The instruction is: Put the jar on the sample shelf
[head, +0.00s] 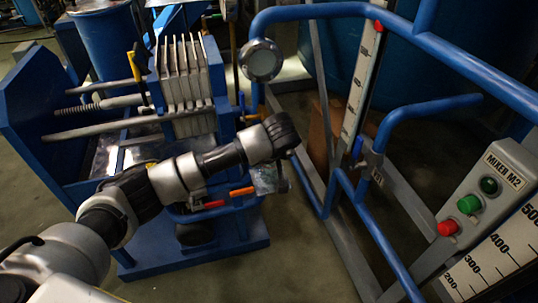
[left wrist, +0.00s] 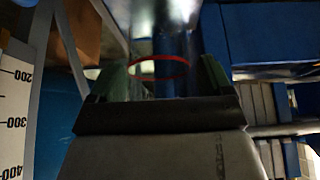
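My left arm reaches in from the left in the head view and ends at a dark wrist (head: 283,135) beside the filter press; its fingers are hidden there. In the left wrist view, the two dark green fingers of my left gripper (left wrist: 160,82) stand apart. A red ring (left wrist: 158,58), apparently the rim of a clear jar, spans the gap between them. The jar's body is dim and hard to make out. It appears held, with the fingers at both sides. I cannot pick out a sample shelf for certain. My right gripper is out of view.
A blue filter press (head: 35,115) with pale plates (head: 186,85) stands at the left. Blue tubular railing (head: 465,65) and a level scale (head: 357,85) stand to the right. A grey MIXER M2 button box (head: 510,165) is at far right. Bare floor (head: 305,265) lies between.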

